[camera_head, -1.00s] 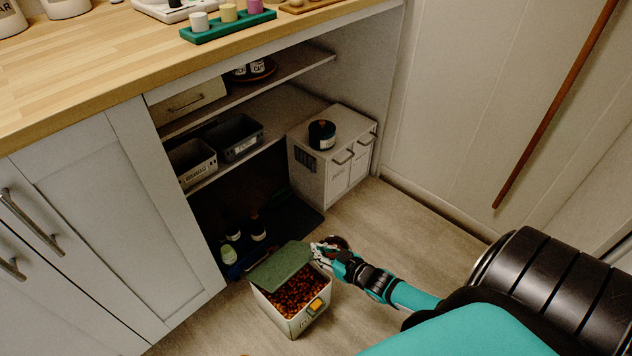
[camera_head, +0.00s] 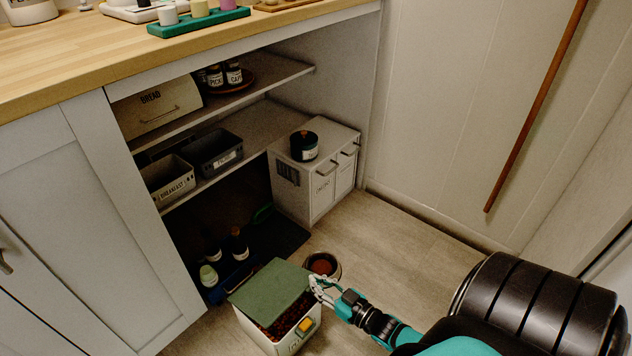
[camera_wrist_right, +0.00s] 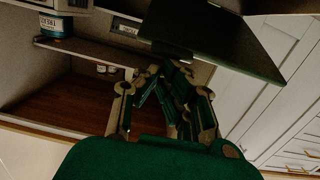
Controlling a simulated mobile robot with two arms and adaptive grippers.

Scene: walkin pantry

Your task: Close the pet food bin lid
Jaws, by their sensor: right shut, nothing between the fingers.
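The pet food bin (camera_head: 262,333) is a pale box on the floor in front of the open cabinet, with an orange-yellow tab on its front. Its green lid (camera_head: 272,287) is tilted partly open, and brown kibble shows under its front edge. My right gripper (camera_head: 316,284) is shut and empty at the right edge of the lid; whether it touches is hard to tell. In the right wrist view, the shut fingers (camera_wrist_right: 168,72) are just below the dark underside of the lid (camera_wrist_right: 225,40). My left gripper is not in view.
A bowl (camera_head: 323,262) sits on the floor just behind my right gripper. Bottles (camera_head: 238,243) stand on a dark mat at the left. A small white cabinet (camera_head: 300,185) with a dark jar (camera_head: 304,145) on it is behind. The floor at the right is clear.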

